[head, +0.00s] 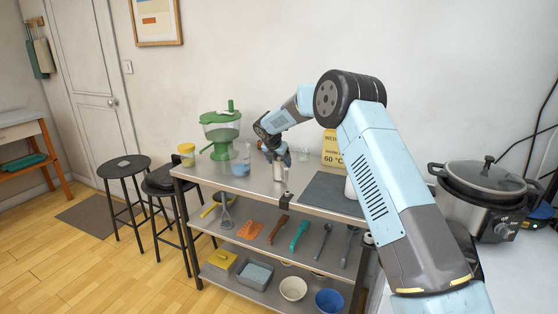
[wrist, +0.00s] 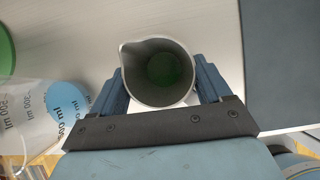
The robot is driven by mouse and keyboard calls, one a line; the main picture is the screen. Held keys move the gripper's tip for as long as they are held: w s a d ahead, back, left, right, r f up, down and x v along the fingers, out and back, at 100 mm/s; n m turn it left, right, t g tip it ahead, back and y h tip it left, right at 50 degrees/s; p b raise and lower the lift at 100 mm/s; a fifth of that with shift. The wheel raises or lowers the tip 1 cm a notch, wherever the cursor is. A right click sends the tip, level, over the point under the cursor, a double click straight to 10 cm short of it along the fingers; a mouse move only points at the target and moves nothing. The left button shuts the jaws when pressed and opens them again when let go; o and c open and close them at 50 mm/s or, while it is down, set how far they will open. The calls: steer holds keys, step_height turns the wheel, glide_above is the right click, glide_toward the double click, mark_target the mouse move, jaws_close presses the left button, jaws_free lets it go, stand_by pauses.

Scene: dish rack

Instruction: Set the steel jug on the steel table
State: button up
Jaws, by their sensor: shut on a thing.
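The steel jug (wrist: 165,45) shows in the wrist view from above, upright, with its spout to the upper left and a dark greenish inside. My gripper (wrist: 163,88) is shut on it, one blue finger on each side. In the head view my gripper (head: 278,154) points down over the steel table (head: 253,186), and the small jug (head: 279,172) shows below the fingers. The jug is at or just above the tabletop; I cannot tell if it touches.
A clear measuring jug (head: 240,160) with blue contents stands close on the left, beside a green-topped appliance (head: 220,135) and a yellow-lidded jar (head: 187,155). A dark mat (head: 325,190) lies to the right. A yellow sign (head: 331,150) stands behind. Utensils and bowls fill the lower shelves.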

steer(key=shift+f, duration=0.15)
stand_by(0.5)
steer(key=o, duration=1.1)
steer(key=v, duration=1.3)
steer(key=shift+s+r, duration=0.15)
steer(key=shift+r, duration=0.1)
steer(key=shift+a, duration=0.1)
steer(key=shift+c, duration=0.3)
jaws_close()
